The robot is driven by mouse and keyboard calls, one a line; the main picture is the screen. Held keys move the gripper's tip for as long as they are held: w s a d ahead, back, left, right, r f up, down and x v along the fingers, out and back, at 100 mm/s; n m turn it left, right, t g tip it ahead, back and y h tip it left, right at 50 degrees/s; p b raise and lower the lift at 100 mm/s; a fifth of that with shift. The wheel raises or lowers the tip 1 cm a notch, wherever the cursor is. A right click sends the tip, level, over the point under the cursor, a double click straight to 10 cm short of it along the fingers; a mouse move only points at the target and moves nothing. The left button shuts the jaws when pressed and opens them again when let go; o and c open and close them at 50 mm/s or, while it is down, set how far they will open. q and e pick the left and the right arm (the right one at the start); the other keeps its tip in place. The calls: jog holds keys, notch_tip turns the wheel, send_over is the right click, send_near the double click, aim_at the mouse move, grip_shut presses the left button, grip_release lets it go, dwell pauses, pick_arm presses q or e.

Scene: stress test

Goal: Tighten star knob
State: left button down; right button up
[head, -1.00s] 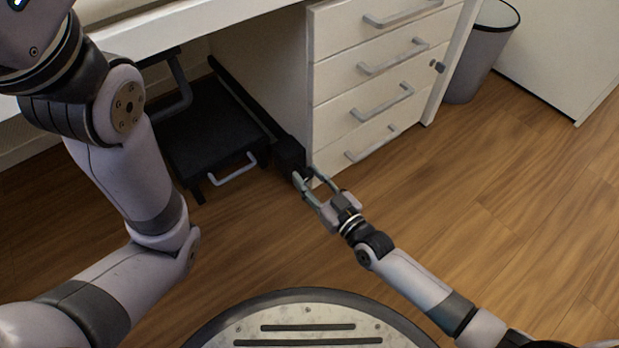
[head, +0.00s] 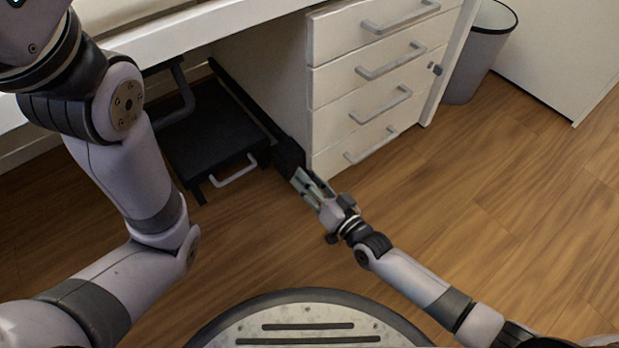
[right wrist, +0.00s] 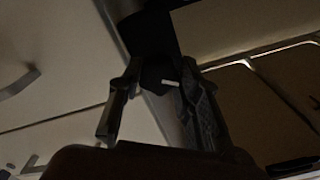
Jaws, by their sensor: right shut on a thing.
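My right gripper (head: 304,180) is at the near end of a black bar (head: 243,100) under the desk, by the lower front corner of the drawer unit. Its fingers are shut on the dark star knob (right wrist: 158,76), which shows between the fingertips in the right wrist view with a small white mark beside it. The knob's outline is too dark to make out its lobes. In the head view a black block (head: 287,155) ends the bar, and the fingers cover the knob. My left arm rises at the left; its gripper is out of view.
A white drawer unit (head: 330,100) with grey handles stands right beside the gripper. A black box-like unit (head: 215,140) with a pale handle (head: 235,171) is under the white desk. A grey bin (head: 478,60) stands at the back right. The wooden floor at right is clear.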

jog(key=m+b, duration=0.1)
jog(key=m, duration=1)
jog(key=shift+s+a, duration=0.1)
jog(key=shift+m, duration=0.3)
dwell(0.3)
jog(key=o, duration=1.2)
